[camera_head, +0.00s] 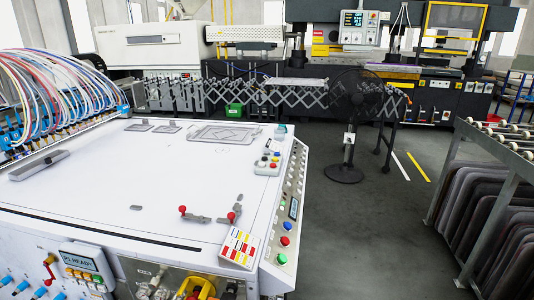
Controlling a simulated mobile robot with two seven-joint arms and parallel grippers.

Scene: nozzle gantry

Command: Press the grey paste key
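No gripper of mine shows in the head view. I cannot pick out a grey paste key for certain; the keys are too small to read. A white keypad (239,247) with red, yellow and pale keys lies at the front right corner of the white machine table (130,195). A display box (82,263) reading "P1 READY" has coloured keys below it on the front face. A small button box (267,163) with red, blue and green buttons sits near the right edge. A sloped side panel (292,190) carries several buttons, including large red, blue and green ones.
Two red-knobbed levers (190,214) (229,218) stand near the table's front. Coloured hoses (55,90) arch at the left. A black pedestal fan (352,120) stands on the floor beyond, and a rack of dark panels (495,215) at the right. Floor between is clear.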

